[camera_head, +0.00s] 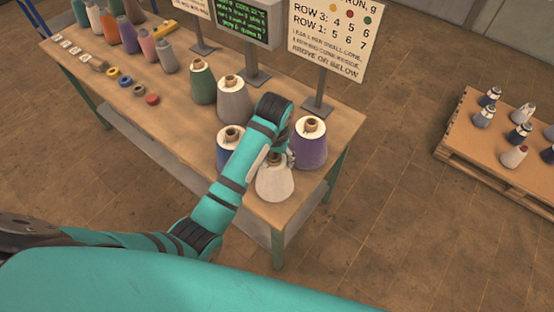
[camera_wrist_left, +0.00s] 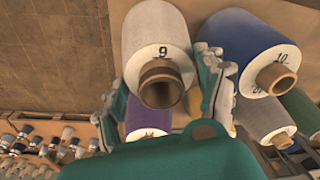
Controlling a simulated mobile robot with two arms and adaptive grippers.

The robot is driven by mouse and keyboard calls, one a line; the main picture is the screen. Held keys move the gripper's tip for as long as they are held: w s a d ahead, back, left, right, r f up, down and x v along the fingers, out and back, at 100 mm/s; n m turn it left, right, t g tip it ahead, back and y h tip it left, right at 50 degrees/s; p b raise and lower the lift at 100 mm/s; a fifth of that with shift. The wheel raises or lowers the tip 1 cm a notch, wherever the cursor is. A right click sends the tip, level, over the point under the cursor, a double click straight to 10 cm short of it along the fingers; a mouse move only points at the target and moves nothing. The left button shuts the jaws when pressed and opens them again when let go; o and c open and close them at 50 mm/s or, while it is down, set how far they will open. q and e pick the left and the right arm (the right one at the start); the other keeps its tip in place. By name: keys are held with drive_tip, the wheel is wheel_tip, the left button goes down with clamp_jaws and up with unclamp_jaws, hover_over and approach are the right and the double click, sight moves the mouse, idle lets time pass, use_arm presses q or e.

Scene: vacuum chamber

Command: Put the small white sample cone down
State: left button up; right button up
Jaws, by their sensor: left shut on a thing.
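A white cone (camera_head: 274,180) with a brown tube tip is at the front right corner of the table (camera_head: 185,125). In the left wrist view the white cone (camera_wrist_left: 155,40) bears the number 9. My left gripper (camera_wrist_left: 163,95) has a finger on each side of this cone and is shut on it. In the head view my left gripper (camera_head: 286,156) is mostly hidden by its own arm. I cannot tell whether the cone's base touches the table. My right gripper is not in view.
A purple cone (camera_head: 310,148), a blue cone (camera_head: 229,148) and a grey cone (camera_head: 234,100) stand close around it; a green cone (camera_head: 202,84) is farther left. Sign stands (camera_head: 318,106) line the back edge. A pallet (camera_head: 470,160) with several cones stands at right.

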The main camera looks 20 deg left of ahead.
use_arm(q)
drive_tip(key=shift+w+d+f, duration=0.2)
drive_tip(key=shift+w+d, duration=0.1)
drive_tip(key=shift+w, duration=0.05)
wheel_tip(320, 180, down, 2)
drive_tip(key=shift+s+f+p, duration=0.1)
drive_tip(key=shift+p, duration=0.65)
drive_tip(key=shift+f, duration=0.45)
drive_tip(key=o, duration=1.2)
drive_tip(key=shift+s+f, duration=0.1)
drive_tip(key=o, duration=0.5)
drive_tip(key=shift+c, duration=0.2)
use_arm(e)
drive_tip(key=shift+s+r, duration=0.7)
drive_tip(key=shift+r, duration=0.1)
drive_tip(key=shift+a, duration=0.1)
